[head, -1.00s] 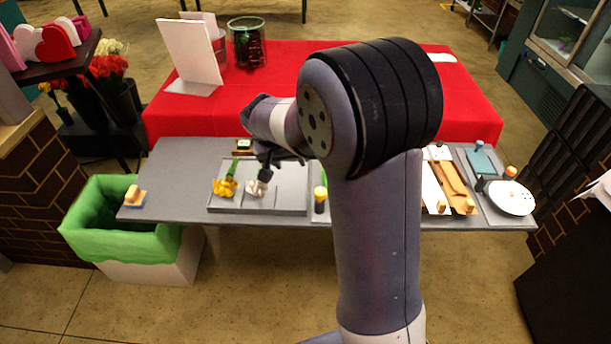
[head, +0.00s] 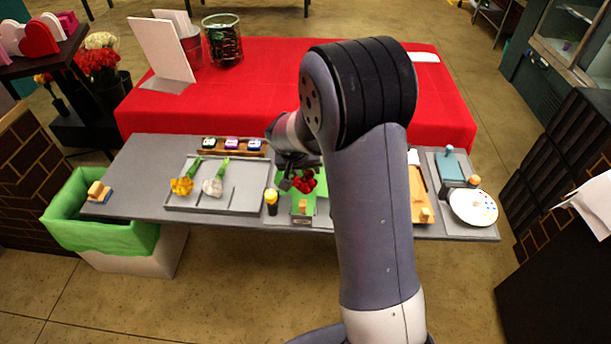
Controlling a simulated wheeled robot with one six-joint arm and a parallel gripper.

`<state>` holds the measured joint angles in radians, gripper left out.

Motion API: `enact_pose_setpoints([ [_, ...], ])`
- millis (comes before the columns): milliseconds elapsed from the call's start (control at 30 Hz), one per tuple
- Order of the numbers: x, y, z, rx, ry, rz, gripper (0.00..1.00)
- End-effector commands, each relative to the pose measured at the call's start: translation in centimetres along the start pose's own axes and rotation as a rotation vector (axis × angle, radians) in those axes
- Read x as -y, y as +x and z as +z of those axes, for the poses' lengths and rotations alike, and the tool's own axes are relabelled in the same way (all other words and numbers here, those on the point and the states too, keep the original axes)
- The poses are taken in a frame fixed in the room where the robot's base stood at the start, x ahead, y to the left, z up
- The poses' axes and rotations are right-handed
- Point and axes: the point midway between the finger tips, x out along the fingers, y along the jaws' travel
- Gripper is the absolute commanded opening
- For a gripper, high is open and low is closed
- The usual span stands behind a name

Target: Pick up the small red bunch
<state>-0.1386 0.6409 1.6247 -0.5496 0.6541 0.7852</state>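The small red bunch (head: 304,182) shows as a dark red cluster at the middle of the grey table, over a green mat (head: 303,208). My arm hides part of the area to its right. My gripper (head: 288,183) is at the bunch's left side, very close to it in the picture. The fingers are dark and small. I cannot tell whether they touch the bunch or whether they are open or shut.
A yellow bunch (head: 182,186) and a white bunch (head: 215,184) lie on the grey tray (head: 255,198) to the left. A yellow-topped bottle (head: 271,201) stands between tray and mat. A paint palette (head: 473,207) is at the right. A green-lined bin (head: 100,235) stands at the left.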

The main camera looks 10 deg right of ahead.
Motion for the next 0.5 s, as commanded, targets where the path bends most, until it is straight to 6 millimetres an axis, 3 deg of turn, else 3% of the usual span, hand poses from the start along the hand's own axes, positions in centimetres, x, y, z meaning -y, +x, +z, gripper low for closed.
enact_pose_setpoints([
  [100,0.00,-0.01,-0.01,0.000,0.000,0.000,0.45],
  [500,-0.01,-0.02,0.00,0.000,0.000,0.001,0.12],
])
